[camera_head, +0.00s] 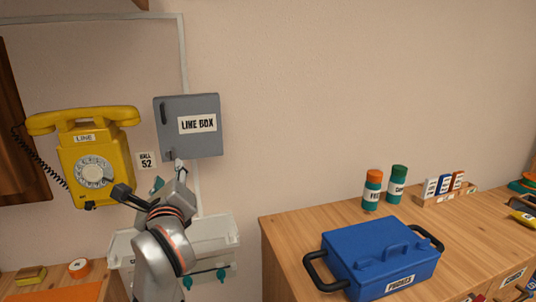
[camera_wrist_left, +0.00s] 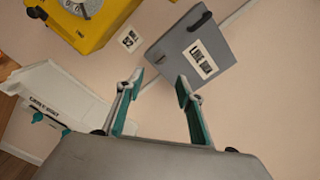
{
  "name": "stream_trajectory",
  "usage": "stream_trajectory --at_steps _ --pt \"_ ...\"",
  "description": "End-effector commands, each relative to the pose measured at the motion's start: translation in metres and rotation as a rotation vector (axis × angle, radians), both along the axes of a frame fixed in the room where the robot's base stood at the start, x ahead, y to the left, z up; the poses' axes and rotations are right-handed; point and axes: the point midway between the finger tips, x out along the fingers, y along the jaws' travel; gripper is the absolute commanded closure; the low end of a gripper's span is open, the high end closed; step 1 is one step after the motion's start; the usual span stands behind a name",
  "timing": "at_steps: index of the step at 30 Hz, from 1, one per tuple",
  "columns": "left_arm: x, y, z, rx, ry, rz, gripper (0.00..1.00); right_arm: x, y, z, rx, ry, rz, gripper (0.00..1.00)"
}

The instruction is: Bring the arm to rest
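My left arm (camera_head: 160,262) reaches up in front of the wall in the head view. My left gripper (camera_head: 168,178) is just below the grey line box (camera_head: 175,125) and right of the yellow wall phone (camera_head: 100,165). In the left wrist view, the gripper (camera_wrist_left: 160,82) has its two teal-lined fingers spread, with only wall between them. The line box (camera_wrist_left: 190,50) is beyond the fingertips, and its door looks closed. The phone (camera_wrist_left: 100,28) is partly cut off there; in the head view its handset lies on top. My right gripper is in neither view.
A white wall bin (camera_head: 215,240) with teal knobs is behind and beside my left arm. A wooden cabinet (camera_head: 290,240) at right holds a blue toolbox (camera_head: 375,255), an orange-capped bottle (camera_head: 372,190) and a green bottle (camera_head: 397,185). The upper middle wall is clear.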

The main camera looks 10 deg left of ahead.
Motion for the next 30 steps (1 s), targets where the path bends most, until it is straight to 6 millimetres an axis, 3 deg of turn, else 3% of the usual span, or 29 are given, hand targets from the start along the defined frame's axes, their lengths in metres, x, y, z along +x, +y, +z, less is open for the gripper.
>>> stream_trajectory --at_steps 5,10,13,16,20,24,29,30 --pt "-0.010 0.016 -0.006 0.170 0.051 0.085 0.63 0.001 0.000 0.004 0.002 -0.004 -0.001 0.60" --pt "-0.039 0.030 -0.009 0.713 0.209 0.272 0.63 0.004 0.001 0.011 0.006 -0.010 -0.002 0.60" --pt "-0.049 0.010 -0.014 1.117 0.325 0.343 0.63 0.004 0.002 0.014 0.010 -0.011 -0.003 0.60" --pt "-0.053 -0.026 -0.033 1.536 0.434 0.364 0.63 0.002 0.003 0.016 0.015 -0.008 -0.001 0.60" --pt "-0.055 -0.088 -0.090 2.095 0.541 0.319 0.63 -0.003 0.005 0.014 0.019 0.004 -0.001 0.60" --pt "-0.068 -0.139 -0.171 2.592 0.584 0.211 0.63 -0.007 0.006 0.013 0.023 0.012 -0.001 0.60" --pt "-0.101 -0.172 -0.271 3.074 0.555 0.038 0.63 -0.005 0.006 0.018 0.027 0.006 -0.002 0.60" --pt "-0.112 -0.177 -0.296 -3.010 -0.505 0.012 0.63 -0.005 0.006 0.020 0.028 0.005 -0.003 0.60"
